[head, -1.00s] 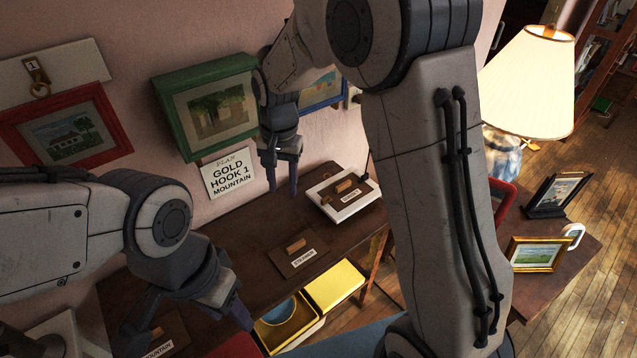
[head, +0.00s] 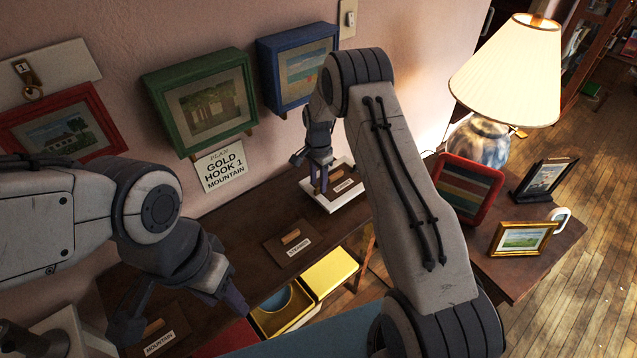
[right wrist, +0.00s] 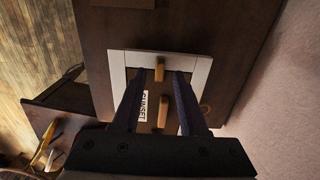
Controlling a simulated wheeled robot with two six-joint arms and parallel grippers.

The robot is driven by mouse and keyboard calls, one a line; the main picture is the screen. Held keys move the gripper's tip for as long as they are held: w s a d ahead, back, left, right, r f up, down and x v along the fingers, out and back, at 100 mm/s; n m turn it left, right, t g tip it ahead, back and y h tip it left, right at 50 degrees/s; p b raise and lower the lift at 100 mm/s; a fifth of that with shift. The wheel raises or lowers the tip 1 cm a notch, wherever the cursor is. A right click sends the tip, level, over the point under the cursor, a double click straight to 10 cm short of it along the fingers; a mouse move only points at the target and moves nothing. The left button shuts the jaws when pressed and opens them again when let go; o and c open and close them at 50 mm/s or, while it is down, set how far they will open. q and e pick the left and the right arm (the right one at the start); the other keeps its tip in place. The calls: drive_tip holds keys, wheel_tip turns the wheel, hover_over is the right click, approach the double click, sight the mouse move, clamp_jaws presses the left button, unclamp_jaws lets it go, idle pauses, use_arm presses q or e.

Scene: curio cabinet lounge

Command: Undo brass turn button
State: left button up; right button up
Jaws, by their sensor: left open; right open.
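My right gripper (head: 318,188) is open and points down over a white frame (head: 347,197) with a brown panel in it. In the right wrist view its fingers (right wrist: 158,85) span the brown panel inside the white frame (right wrist: 203,72). A short brass-coloured bar (right wrist: 160,72) lies across the frame's edge, near the fingertips; it looks like the turn button. A second, wooden bar (right wrist: 163,110) shows between the fingers, beside the "SUNSET" label (right wrist: 143,106). I cannot tell whether a finger touches either bar. My left gripper (head: 183,312) is open and empty at lower left.
Another brown panel (head: 280,250) with a wooden bar lies on the dark tabletop, and a "MOUNTAIN" panel lies near my left gripper. A yellow-lined box (head: 325,275) is in front. Green (head: 205,100) and blue (head: 298,67) framed pictures hang behind. A lamp (head: 505,70) stands at right.

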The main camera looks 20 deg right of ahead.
drive_tip(key=shift+f, duration=0.95)
clamp_jaws()
